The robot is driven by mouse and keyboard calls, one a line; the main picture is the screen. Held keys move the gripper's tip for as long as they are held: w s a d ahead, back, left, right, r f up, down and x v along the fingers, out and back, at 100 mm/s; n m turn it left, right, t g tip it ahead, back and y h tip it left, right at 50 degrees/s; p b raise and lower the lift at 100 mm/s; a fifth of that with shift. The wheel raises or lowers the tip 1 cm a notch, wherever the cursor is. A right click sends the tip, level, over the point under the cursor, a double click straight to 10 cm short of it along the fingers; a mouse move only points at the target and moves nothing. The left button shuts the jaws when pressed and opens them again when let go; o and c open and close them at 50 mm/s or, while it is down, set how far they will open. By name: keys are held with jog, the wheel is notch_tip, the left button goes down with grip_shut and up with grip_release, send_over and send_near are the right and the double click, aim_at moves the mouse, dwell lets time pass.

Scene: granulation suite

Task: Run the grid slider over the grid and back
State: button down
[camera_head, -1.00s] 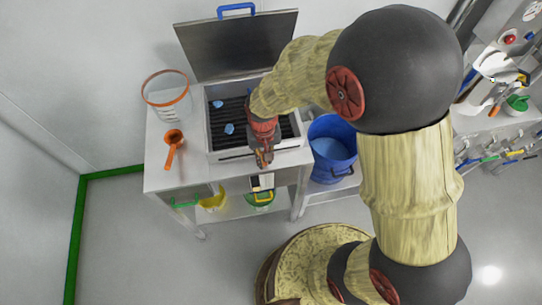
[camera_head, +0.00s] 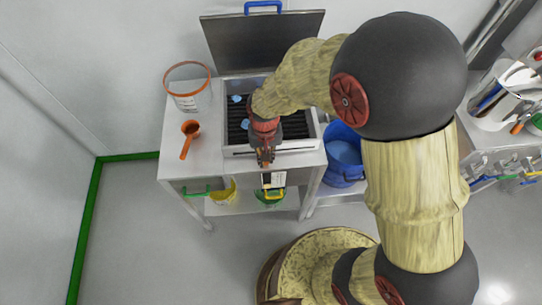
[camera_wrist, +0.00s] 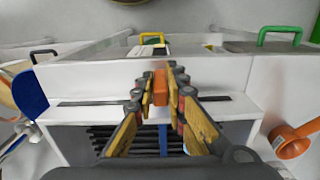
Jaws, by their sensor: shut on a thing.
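The open white box (camera_head: 302,145) on the bench holds a grid of dark parallel bars (camera_head: 292,127), also in the wrist view (camera_wrist: 105,138). A dark slot runs along its front wall. The grid slider's orange handle (camera_wrist: 160,86) is at this slot, with a blue part (camera_wrist: 163,140) below it over the bars. My gripper (camera_head: 265,163) is at the front wall near its middle, also in the wrist view (camera_wrist: 161,82), its fingers closed on both sides of the orange handle. Blue lumps (camera_head: 245,124) lie on the grid's left part. My arm hides some of the grid.
The box's raised lid (camera_head: 263,47) stands behind. A clear orange-rimmed container (camera_head: 187,95) and an orange scoop (camera_head: 188,138) are left on the bench (camera_head: 205,160). A blue bucket (camera_head: 343,160) stands at the right. A yellow container (camera_head: 222,192) is on the shelf below.

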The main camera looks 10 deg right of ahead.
jog(key=shift+a+p, duration=0.45)
jog(key=shift+a, duration=4.55)
jog(key=shift+d, duration=0.15)
jog(key=shift+d+p, duration=0.85)
jog(key=shift+d, duration=6)
jog(key=shift+d+p, duration=0.65)
jog(key=shift+d, duration=5.45)
jog(key=c, duration=1.7)
grip_release()
